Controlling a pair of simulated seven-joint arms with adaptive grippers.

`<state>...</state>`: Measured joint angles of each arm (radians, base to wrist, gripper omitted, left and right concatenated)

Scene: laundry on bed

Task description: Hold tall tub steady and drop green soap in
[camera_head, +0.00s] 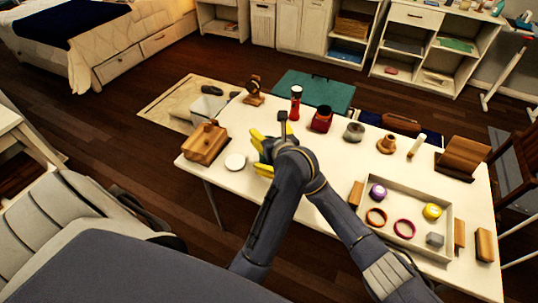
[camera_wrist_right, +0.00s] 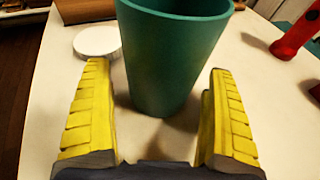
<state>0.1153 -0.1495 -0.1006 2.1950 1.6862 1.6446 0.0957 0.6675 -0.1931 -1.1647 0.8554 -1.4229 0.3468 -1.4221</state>
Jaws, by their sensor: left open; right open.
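The tall teal tub (camera_wrist_right: 172,60) stands upright on the table in the right wrist view, between and just beyond the yellow fingers of my right gripper (camera_wrist_right: 160,120). These fingers are open, with gaps beside the tub. In the head view my right gripper (camera_head: 261,153) points left, and the tub is largely hidden by the gripper and arms. My left gripper (camera_head: 287,128) is higher, partly covered by the overlapping arms; it is open. I cannot make out the green soap in either view.
A white disc (camera_head: 235,161) and a wooden caddy (camera_head: 205,142) lie left of the grippers. A red flashlight (camera_head: 296,102) and red box (camera_head: 322,118) stand behind. A shallow tray (camera_head: 448,222) with rings and small items sits at right.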

